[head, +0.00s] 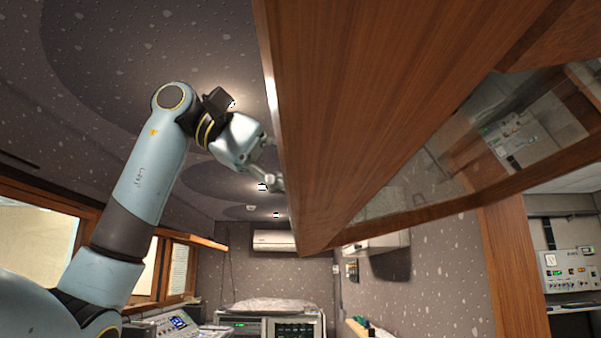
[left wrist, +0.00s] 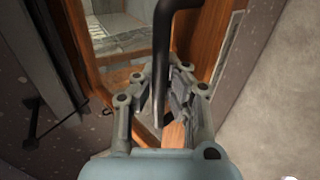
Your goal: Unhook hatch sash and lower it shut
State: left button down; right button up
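The hatch sash (head: 345,110) is a large wooden frame with a glass pane, hanging tilted high across the upper right of the head view. My left gripper (head: 270,180) is at the sash's left side, its tips partly hidden at the wooden edge. In the left wrist view my left gripper (left wrist: 168,85) has its fingers on either side of a dark curved bar (left wrist: 163,40), which passes down between them. I cannot tell whether the fingers press on it. The wooden frame and glass (left wrist: 120,25) show behind. I cannot make out the hook. My right gripper is out of view.
A wood-framed window (head: 45,240) is on the left wall. An equipment desk (head: 175,322) and rack units (head: 265,325) stand below. An air conditioner (head: 273,240) hangs on the back wall. A thin dark rod (left wrist: 45,135) shows left of my gripper in the wrist view.

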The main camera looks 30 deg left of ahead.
aim_at(330, 237)
pick_arm(q)
jog(key=shift+w+d+f+b, duration=0.1)
jog(key=shift+d+f+b, duration=0.1)
jog(key=shift+f+b, duration=0.7)
jog(key=shift+w+d+f+b, duration=0.2)
jog(key=shift+f+b, duration=0.3)
jog(key=shift+f, duration=0.85)
jog(key=shift+w+d+f+b, duration=0.1)
jog(key=shift+d+f+b, duration=0.1)
jog(key=shift+f+b, duration=0.7)
jog(key=w+d+f+b, duration=0.3)
jog(key=f+b, duration=0.3)
jog(key=f, duration=0.2)
jog(key=w+d+f+b, duration=0.3)
jog(key=d+f+b, duration=0.3)
jog(key=f+b, duration=0.1)
jog(key=w+d+f+b, duration=0.3)
jog(key=d+f+b, duration=0.2)
jog(key=f, duration=0.5)
jog(key=shift+d+b, duration=0.25)
jog(key=shift+b, duration=0.45)
